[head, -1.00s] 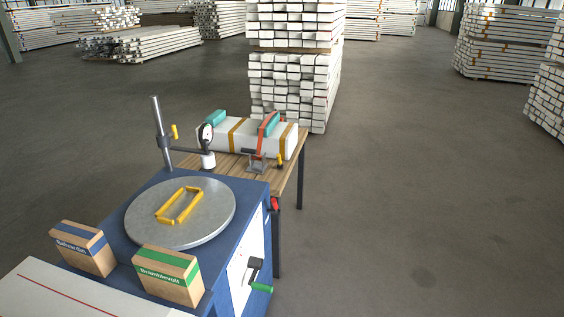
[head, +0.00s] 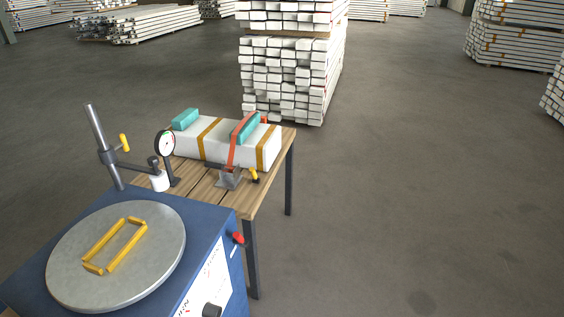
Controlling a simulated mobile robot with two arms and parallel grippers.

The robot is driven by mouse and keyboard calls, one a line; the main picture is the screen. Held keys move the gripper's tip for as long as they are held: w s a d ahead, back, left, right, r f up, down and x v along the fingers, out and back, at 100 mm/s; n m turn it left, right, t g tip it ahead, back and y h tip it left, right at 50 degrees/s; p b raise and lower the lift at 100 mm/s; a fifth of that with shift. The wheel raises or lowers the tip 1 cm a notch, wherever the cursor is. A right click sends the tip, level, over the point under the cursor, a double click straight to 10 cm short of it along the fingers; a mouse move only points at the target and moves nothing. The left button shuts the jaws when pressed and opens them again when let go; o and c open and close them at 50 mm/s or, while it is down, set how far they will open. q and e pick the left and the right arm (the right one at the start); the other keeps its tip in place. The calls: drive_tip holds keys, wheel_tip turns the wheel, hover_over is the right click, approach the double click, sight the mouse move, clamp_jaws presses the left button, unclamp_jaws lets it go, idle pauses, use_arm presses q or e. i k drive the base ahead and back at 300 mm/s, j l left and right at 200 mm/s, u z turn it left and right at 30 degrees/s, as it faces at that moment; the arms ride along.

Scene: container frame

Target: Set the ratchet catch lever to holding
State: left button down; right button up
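A grey metal ratchet (head: 230,178) sits at the front edge of the wooden table (head: 205,188), in front of a white bundle (head: 212,141). An orange-red strap (head: 236,148) runs over the bundle down to the ratchet. A small lever with a yellow grip (head: 254,176) and a dark end stands at the ratchet's right side. It is too small to tell which position it is set to. Neither of my grippers is in view.
A blue cabinet (head: 215,215) with a round metal plate (head: 70,262) and yellow frame stands at the near left. A dial gauge (head: 165,145) and post (head: 100,140) rise behind the plate. A red knob (head: 238,238) is on its side.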

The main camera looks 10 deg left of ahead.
sight(255, 179)
drive_tip(key=i+l+z, duration=0.1)
drive_tip(key=i+l, duration=0.15)
drive_tip(key=i, duration=0.3)
drive_tip(key=i+l+z, duration=0.1)
drive_tip(key=i, duration=0.45)
